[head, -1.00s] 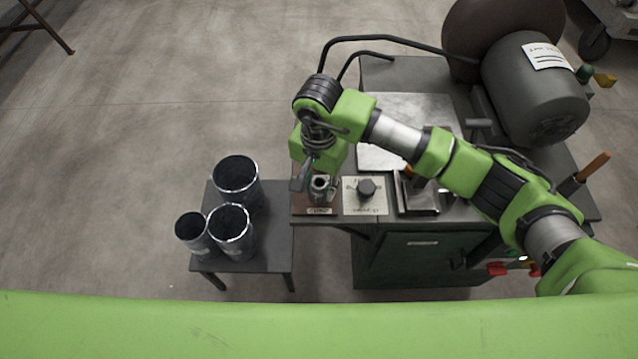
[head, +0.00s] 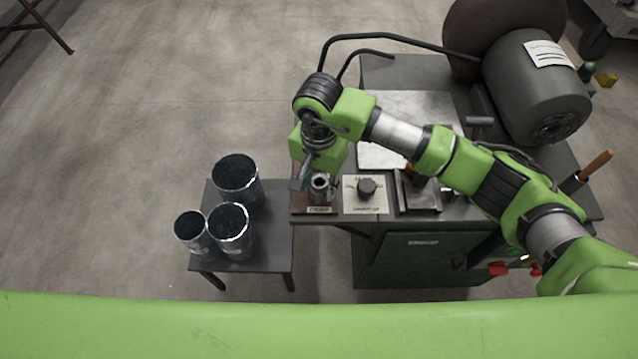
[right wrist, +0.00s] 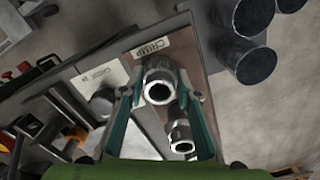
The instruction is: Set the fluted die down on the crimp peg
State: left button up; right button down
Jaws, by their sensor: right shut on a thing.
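The fluted die (head: 320,184) is a short grey metal ring with an open bore. It is over the brown board (head: 300,206) marked CRIMP. My right gripper (head: 314,178) is shut on it from above, and in the right wrist view the die (right wrist: 159,86) sits between the two green fingers of the gripper (right wrist: 163,92). The crimp peg is hidden under or inside the die, so I cannot tell whether the die rests on it. A second metal ring-shaped part (right wrist: 181,136) stands on the same board, behind the die. My left gripper is out of view.
A pale labelled plate with a dark knob (head: 367,187) is just right of the board. A metal tray (head: 419,197) lies further right. Several dark duct pieces (head: 231,232) stand on a low side table (head: 268,255) at left. A large motor (head: 535,90) stands at back right.

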jog(key=c, duration=1.4)
grip_release()
jog(key=shift+c, duration=0.2)
notch_tip(320, 180, up, 12)
